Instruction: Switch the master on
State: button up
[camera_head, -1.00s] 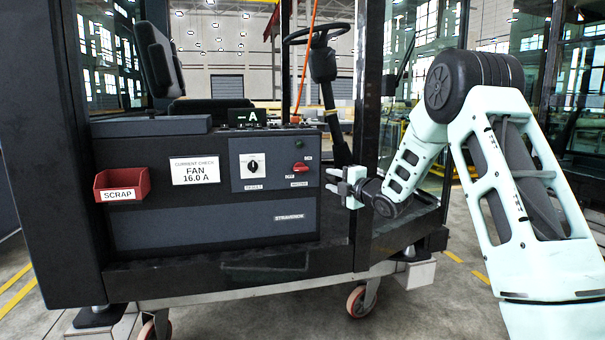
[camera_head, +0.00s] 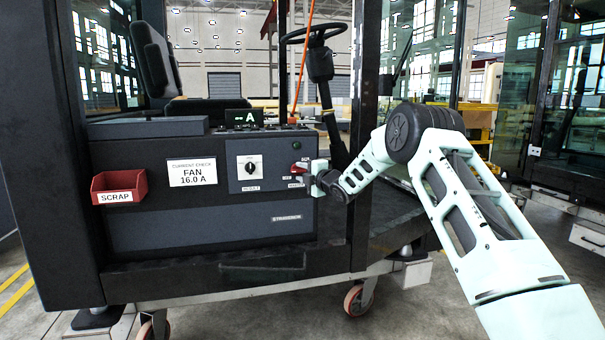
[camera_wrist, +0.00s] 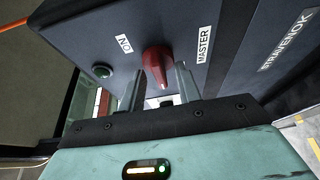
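The master switch is a red knob (camera_head: 296,170) on the grey plate at the right of the dark panel, partly hidden by my gripper in the head view. In the wrist view the red knob (camera_wrist: 154,64) stands between my fingertips, beside the MASTER label (camera_wrist: 203,45). The ON label (camera_wrist: 124,44) is on its other side. My gripper (camera_wrist: 160,75) is open, with one finger on each side of the knob; a gap shows at the left finger, and I cannot tell whether the right one touches. In the head view my gripper (camera_head: 307,174) is close against the panel.
A dark green lamp (camera_wrist: 102,71) sits near the knob. A rotary selector (camera_head: 250,168) is left of it, then a FAN 16.0 A card (camera_head: 192,173) and a red scrap bin (camera_head: 119,186). A cab post (camera_head: 365,130) stands just right of the panel.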

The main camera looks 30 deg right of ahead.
grip_shut()
jog(key=shift+f+b, duration=0.1)
jog(key=shift+b, duration=0.2)
jog(key=m+b, duration=0.2)
jog(key=b, duration=0.1)
jog(key=shift+f+m+t, duration=0.3)
jog(key=shift+t, duration=0.1)
jog(key=m+t+b, duration=0.1)
jog(key=m+b, duration=0.2)
jog(key=b, duration=0.1)
jog(key=shift+f+m+h, duration=0.15)
jog(key=shift+m+h, duration=0.25)
jog(key=m+t+h+b, duration=0.1)
jog(key=m+b, duration=0.2)
jog(key=m, duration=0.1)
jog(key=m+t+h+b, duration=0.1)
jog(key=m+h+b, duration=0.1)
jog(key=m+b, duration=0.1)
jog(key=shift+a+f+m, duration=0.1)
jog(key=shift+a+m, duration=0.1)
jog(key=shift+m, duration=0.3)
jog(key=m+h+b, duration=0.1)
jog(key=m+h, duration=0.1)
jog(key=m, duration=0.2)
jog(key=m+h+b, duration=0.2)
jog(key=m, duration=0.1)
jog(key=shift+w+a+m, duration=0.15)
jog(key=shift+a+m, duration=0.05)
jog(key=shift+m, duration=0.2)
jog(key=shift+m+h, duration=0.3)
